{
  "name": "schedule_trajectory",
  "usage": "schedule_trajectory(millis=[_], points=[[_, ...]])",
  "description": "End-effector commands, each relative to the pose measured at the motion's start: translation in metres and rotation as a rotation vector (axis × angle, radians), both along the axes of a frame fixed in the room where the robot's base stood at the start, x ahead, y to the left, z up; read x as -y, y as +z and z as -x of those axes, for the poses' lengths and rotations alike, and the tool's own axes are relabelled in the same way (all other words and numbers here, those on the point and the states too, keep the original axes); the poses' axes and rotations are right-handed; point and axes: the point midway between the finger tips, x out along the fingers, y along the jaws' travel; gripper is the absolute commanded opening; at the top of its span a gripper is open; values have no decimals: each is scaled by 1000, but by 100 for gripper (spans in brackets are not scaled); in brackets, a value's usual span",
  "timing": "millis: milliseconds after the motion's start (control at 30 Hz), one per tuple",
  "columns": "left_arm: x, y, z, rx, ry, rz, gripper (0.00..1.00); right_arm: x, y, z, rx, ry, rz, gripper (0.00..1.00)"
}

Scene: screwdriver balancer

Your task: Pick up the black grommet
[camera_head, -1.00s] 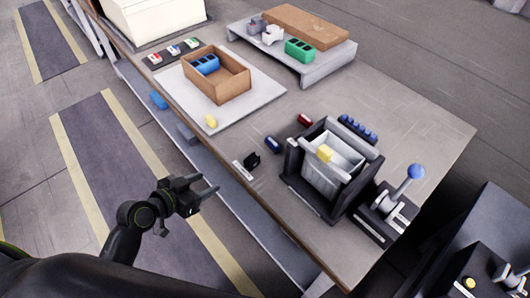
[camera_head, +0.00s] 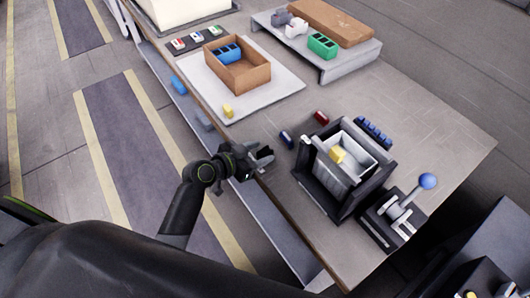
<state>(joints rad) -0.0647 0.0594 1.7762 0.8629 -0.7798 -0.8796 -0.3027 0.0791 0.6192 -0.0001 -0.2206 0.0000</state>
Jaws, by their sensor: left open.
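My left gripper (camera_head: 265,157) is open at the near edge of the table, left of the grey bin. A small black piece, which looks like the black grommet, stood at this spot in the earlier view. It is now mostly hidden by the gripper, and I cannot tell dark finger from dark piece. I cannot tell whether the fingers are around it or beside it. My right gripper is not in view.
A small dark blue piece (camera_head: 286,138) and a dark red piece (camera_head: 321,118) lie close by. The dark-framed grey bin (camera_head: 318,175) holds a yellow block (camera_head: 338,155). A blue-knobbed lever (camera_head: 427,181) stands right. A cardboard box (camera_head: 255,78) sits farther back.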

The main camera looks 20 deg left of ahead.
Motion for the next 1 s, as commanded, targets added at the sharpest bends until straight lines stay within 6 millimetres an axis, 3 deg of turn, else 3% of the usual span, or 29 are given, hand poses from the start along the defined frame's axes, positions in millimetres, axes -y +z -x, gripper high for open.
schedule_trajectory(millis=[533, 867, 1000], points=[[27, -18, -37, 0, 0, 0, 49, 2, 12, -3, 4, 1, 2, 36], [30, -22, -42, 0, 1, 0, 49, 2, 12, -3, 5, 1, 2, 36], [30, -22, -42, 0, 1, 0, 35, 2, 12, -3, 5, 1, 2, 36]])
